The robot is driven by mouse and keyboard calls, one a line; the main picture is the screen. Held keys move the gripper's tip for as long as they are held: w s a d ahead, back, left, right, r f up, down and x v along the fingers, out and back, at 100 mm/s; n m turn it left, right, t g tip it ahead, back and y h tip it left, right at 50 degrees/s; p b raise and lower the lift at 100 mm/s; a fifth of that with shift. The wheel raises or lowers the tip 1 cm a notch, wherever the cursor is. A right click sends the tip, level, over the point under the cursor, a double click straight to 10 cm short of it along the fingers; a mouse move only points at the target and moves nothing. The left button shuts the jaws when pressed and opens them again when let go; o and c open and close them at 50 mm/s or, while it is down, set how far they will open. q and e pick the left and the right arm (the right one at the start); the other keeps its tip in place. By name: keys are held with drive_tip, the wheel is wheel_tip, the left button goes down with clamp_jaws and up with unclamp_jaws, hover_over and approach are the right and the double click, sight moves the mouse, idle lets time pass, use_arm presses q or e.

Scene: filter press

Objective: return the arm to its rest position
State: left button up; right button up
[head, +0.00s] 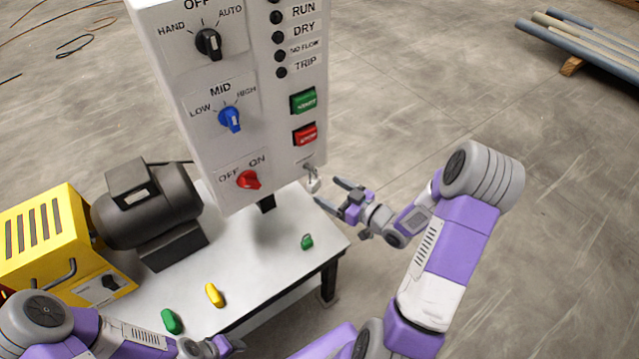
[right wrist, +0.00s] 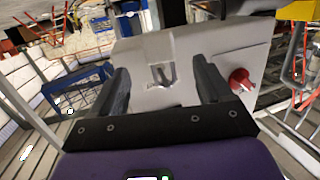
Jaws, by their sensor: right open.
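My right arm reaches in from the lower right in the head view. Its gripper (head: 330,194) is open and empty, just right of the lower right corner of the white control panel (head: 270,115). A small metal fitting (head: 312,180) on that corner is close to the fingertips. In the right wrist view, the open fingers (right wrist: 162,70) frame the fitting (right wrist: 162,76), with a visible gap on both sides. My left gripper (head: 222,346) shows only in part at the bottom edge, low over the table's front; its jaws are unclear.
The panel has black, blue and red knobs (head: 248,180) and green and red buttons (head: 304,135). On the table (head: 270,240) stand a dark motor (head: 145,205) and a yellow unit (head: 45,235), with small green and yellow pieces (head: 214,295). Floor to the right is clear; pipes (head: 585,40) lie far right.

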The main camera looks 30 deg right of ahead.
drive_tip(key=shift+s+d, duration=0.15)
drive_tip(key=shift+s, duration=0.25)
drive_tip(key=s+a+f+m+g+h, duration=0.15)
drive_tip(key=a+f+m+g, duration=0.45)
drive_tip(key=a+f, duration=0.8)
drive_tip(key=s+a+f+g, duration=0.4)
drive_tip(key=s+f, duration=0.1)
drive_tip(key=s, duration=0.2)
drive_tip(key=s+a+f+g, duration=0.4)
drive_tip(key=s+g, duration=0.1)
drive_tip(key=s, duration=0.2)
drive_tip(key=shift+s+a+f+m, duration=0.3)
drive_tip(key=shift+s+f, duration=0.05)
drive_tip(key=shift+w, duration=0.1)
idle(0.4)
